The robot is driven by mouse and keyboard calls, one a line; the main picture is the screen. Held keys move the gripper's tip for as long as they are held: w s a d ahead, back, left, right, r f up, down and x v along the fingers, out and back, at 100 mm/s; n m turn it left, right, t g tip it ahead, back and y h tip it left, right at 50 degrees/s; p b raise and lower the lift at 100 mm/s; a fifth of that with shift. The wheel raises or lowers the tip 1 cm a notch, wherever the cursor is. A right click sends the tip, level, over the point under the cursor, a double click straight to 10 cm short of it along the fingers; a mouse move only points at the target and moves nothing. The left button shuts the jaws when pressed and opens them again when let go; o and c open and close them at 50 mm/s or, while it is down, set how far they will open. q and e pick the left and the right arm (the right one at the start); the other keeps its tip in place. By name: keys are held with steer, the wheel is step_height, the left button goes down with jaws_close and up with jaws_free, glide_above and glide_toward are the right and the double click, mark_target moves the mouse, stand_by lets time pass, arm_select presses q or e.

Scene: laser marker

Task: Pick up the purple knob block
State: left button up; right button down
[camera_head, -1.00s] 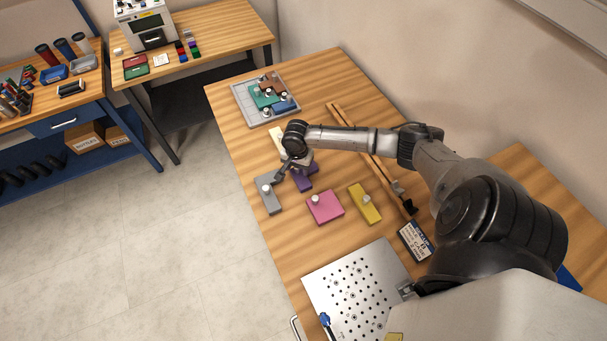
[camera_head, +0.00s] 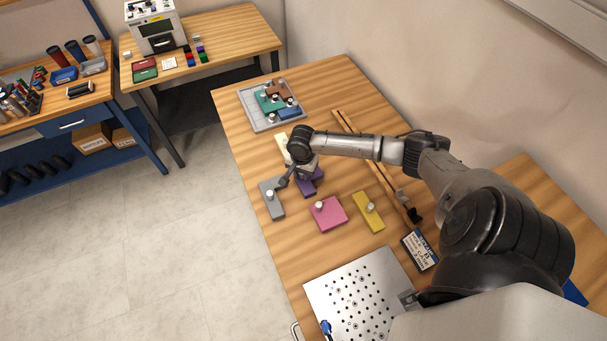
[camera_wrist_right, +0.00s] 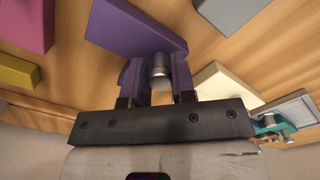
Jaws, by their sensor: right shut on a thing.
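The purple knob block (camera_head: 310,187) lies under my right gripper on the wooden table, partly hidden by the gripper and wrist in the head view. In the right wrist view the purple block (camera_wrist_right: 135,30) has a metal knob (camera_wrist_right: 160,72) that sits between the two fingers. My right gripper (camera_wrist_right: 158,80) is shut on this knob. In the head view the right gripper (camera_head: 302,175) is small and mostly covered by the arm. I cannot tell whether the block touches the table. My left gripper is not in view.
Close around are a grey block (camera_head: 271,199), a pink block (camera_head: 328,213), a yellow block (camera_head: 368,212) and a cream block (camera_head: 282,142). A grey tray (camera_head: 258,122) with several knob blocks stands at the far end. A perforated metal plate (camera_head: 350,300) lies at the near end.

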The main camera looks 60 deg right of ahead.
steer(key=shift+r, duration=0.45)
step_height(320, 180, up, 3)
steer(key=shift+f, duration=0.2)
steer(key=shift+s+d+r+p, duration=1.15)
steer(key=shift+s+r+p, duration=1.05)
steer(key=shift+s+r, duration=2.7)
steer(key=r+p, duration=0.1)
steer(key=p, duration=0.2)
steer(key=s+r+p, duration=0.1)
steer(key=r+p, duration=0.1)
steer(key=p, duration=0.1)
steer(key=r+p, duration=0.2)
steer(key=p, duration=0.1)
steer(key=shift+s+r, duration=0.15)
steer(key=shift+s, duration=0.15)
